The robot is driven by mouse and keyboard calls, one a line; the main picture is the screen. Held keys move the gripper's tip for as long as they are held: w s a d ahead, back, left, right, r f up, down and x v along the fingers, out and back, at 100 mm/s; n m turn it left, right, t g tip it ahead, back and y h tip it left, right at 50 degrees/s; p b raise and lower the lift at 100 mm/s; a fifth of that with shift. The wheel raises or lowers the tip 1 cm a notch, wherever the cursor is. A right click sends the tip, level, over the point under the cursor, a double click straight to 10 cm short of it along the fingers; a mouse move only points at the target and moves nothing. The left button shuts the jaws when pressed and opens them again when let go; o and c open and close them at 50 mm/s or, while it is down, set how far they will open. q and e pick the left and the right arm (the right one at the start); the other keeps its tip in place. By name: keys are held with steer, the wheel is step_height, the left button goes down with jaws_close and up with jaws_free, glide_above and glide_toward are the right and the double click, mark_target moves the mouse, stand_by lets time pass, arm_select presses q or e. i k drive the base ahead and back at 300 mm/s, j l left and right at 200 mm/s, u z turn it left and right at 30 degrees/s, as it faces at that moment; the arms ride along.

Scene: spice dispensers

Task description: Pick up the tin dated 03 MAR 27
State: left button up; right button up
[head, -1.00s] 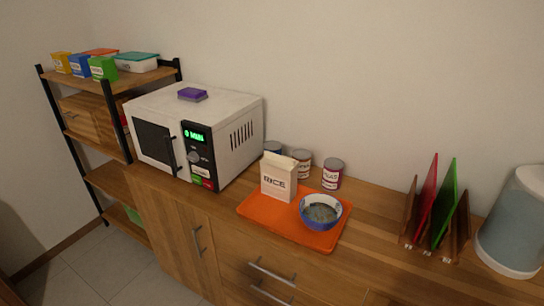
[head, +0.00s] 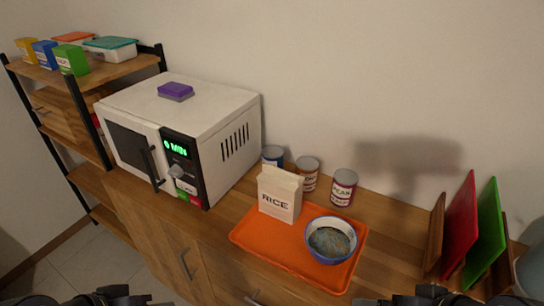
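Three tins stand near the wall at the back of the wooden counter. One is a blue tin (head: 272,156), partly hidden behind the rice carton. One is a brown-orange tin (head: 307,173), partly hidden by the carton's top. One is a dark red tin (head: 343,188) with a white label, standing clear at the right. The dates on the tins are too small to read. Dark parts of my arms show at the bottom edge, left and right of centre; no gripper fingers can be made out.
A rice carton (head: 280,193) and a blue-white bowl (head: 330,240) stand on an orange tray (head: 256,239) in front of the tins. A white microwave (head: 228,145) stands left, a rack with red and green boards (head: 461,222) right. Counter between dark red tin and rack is clear.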

mark_target(272, 155)
steer(key=i+j, duration=0.15)
steer(key=j, duration=0.25)
steer(key=i+j, duration=0.1)
steer(key=j, duration=0.3)
steer(key=i+j, duration=0.15)
steer(key=j, duration=0.3)
steer(key=i+j, duration=0.1)
steer(key=j, duration=0.3)
steer(key=i+j, duration=0.15)
steer(key=j, duration=0.25)
steer(key=i+j, duration=0.15)
steer(key=i, duration=0.2)
